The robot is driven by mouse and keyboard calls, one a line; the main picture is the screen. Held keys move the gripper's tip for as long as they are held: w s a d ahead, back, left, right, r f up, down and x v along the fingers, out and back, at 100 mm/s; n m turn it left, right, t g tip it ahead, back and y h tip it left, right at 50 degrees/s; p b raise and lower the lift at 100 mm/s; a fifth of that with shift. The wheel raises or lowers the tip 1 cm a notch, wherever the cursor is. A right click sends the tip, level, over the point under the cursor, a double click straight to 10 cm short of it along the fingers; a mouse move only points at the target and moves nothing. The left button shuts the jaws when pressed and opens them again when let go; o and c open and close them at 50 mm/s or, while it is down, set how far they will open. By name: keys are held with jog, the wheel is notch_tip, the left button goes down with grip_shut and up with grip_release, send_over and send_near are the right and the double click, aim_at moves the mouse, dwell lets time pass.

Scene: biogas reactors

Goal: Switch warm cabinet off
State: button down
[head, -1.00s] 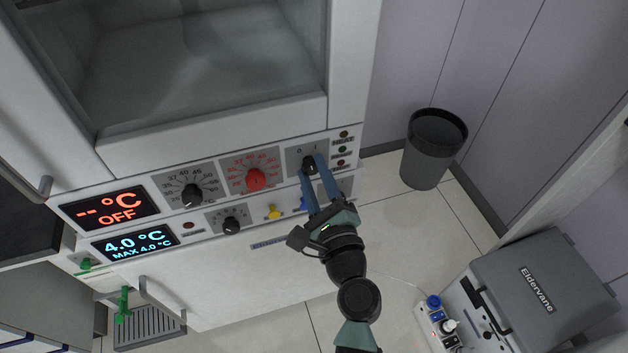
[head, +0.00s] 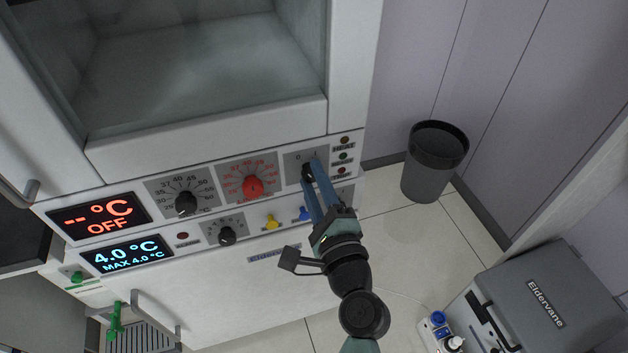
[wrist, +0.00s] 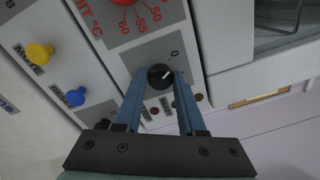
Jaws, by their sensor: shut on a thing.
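The warm cabinet's black 0/1 switch knob (head: 307,171) sits at the right end of the control panel. My gripper (head: 313,170) reaches it from below, with its blue fingers shut on the knob. In the wrist view the knob (wrist: 160,76) lies between the two fingertips, and its white mark points up and right, roughly toward the 0. The fingers partly hide the knob and its 1 label side. The upper display (head: 98,215) shows "-- °C OFF" in red.
A black dial (head: 186,203) and a red dial (head: 252,186) are left of the switch. Yellow (head: 270,221) and blue (head: 304,214) knobs sit below. The lower display (head: 126,253) reads 4.0 °C. A bin (head: 434,162) and grey Eldervane box (head: 545,300) stand right.

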jog(key=c, duration=0.5)
grip_release()
jog(key=b+v, duration=0.1)
jog(key=v, duration=1.2)
